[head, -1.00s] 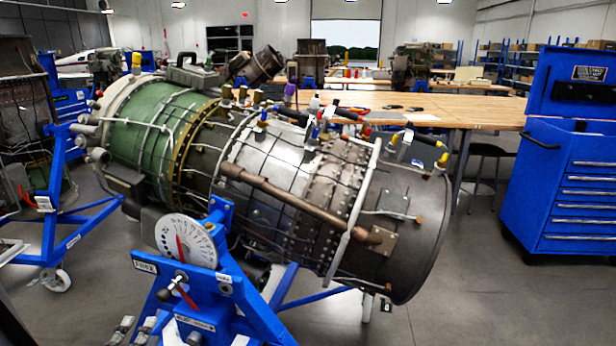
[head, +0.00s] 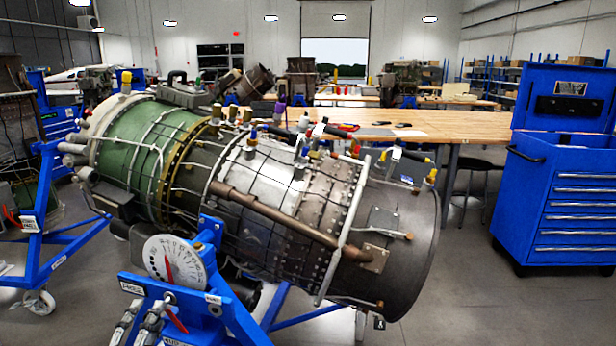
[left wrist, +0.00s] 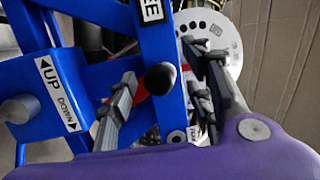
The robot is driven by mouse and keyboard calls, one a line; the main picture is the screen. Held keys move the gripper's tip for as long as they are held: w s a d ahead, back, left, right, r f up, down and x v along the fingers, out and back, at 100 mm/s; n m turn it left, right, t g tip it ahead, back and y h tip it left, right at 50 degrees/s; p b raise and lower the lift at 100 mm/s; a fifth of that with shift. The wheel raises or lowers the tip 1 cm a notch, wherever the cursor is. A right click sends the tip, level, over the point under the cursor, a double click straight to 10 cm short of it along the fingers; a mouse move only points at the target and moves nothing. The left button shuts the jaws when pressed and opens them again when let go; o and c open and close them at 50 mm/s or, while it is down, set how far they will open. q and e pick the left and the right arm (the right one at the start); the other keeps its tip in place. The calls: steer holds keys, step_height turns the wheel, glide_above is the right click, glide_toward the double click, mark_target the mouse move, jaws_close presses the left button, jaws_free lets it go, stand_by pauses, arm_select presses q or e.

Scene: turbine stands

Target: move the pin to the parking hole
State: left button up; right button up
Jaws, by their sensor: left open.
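A black round knob (left wrist: 158,78), seen end-on with a red piece behind it, stands out from the blue stand in the left wrist view; it seems to be the pin. In the head view its red part (head: 178,322) shows below the dial. My left gripper (head: 141,318) is at the bottom left of the head view, beside the red part. In the left wrist view, its open fingers (left wrist: 160,66) are on either side of the knob, with gaps. A small round spot (head: 215,310) under a white label may be the parking hole; I cannot be sure. My right gripper is not in view.
A white dial (head: 172,261) with a red needle is close above my left gripper. The turbine (head: 270,195) lies behind on its blue stand (head: 240,325). A wooden bench (head: 440,125) and a blue tool cabinet (head: 560,200) stand farther right. Grey floor is open at the right.

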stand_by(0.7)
arm_select(q)
jaws_close()
stand_by(0.3)
